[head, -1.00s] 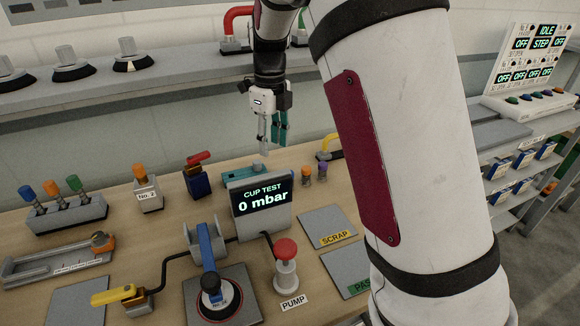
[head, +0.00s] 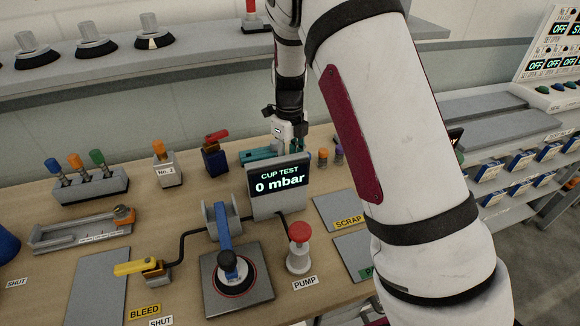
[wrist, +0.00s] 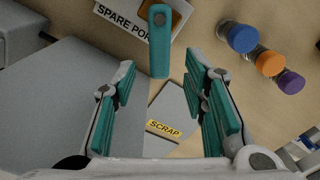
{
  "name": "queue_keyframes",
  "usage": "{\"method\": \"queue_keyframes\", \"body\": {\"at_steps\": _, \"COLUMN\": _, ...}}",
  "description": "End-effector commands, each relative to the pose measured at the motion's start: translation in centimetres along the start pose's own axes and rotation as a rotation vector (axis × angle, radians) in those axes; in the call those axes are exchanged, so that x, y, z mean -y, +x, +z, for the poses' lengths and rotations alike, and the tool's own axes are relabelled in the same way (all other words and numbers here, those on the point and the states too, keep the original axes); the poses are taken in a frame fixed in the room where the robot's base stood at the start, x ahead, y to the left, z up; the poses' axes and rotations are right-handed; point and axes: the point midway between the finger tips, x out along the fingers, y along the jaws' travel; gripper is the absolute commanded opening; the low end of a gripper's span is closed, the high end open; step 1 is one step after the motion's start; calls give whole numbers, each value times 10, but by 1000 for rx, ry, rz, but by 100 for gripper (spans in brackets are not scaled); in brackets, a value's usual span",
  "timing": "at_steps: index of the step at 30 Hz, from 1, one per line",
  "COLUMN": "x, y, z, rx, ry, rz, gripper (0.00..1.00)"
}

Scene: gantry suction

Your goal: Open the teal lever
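The lever lies ahead of the gap, apart from both fingers. In the head view my gripper (head: 290,140) is low behind the display, and its fingertips are hidden.
The cup test display (head: 278,183) reads 0 mbar and stands in front of my gripper. Blue, orange and purple knobs stand to the right in the wrist view (wrist: 238,38). The scrap plate (head: 336,211) lies flat and empty. A red-handled valve (head: 215,152) stands to the left.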

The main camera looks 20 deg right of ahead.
Motion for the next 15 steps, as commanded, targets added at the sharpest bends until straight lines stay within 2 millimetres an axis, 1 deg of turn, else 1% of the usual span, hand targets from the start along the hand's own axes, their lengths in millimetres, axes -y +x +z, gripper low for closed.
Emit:
{"method": "queue_keyframes", "body": {"at_steps": 1, "x": 0, "y": 8, "z": -2, "rx": -4, "ry": 1, "rz": 2, "gripper": 40}}
{"method": "queue_keyframes", "body": {"at_steps": 3, "x": 0, "y": 18, "z": -1, "rx": -3, "ry": 1, "rz": 1, "gripper": 40}}
{"method": "queue_keyframes", "body": {"at_steps": 6, "x": 0, "y": 27, "z": -1, "rx": -2, "ry": 1, "rz": 1, "gripper": 40}}
{"method": "queue_keyframes", "body": {"at_steps": 10, "x": 0, "y": 34, "z": -1, "rx": -1, "ry": 0, "rz": 0, "gripper": 40}}
{"method": "queue_keyframes", "body": {"at_steps": 15, "x": 0, "y": 36, "z": 0, "rx": 0, "ry": 0, "rz": 0, "gripper": 40}}
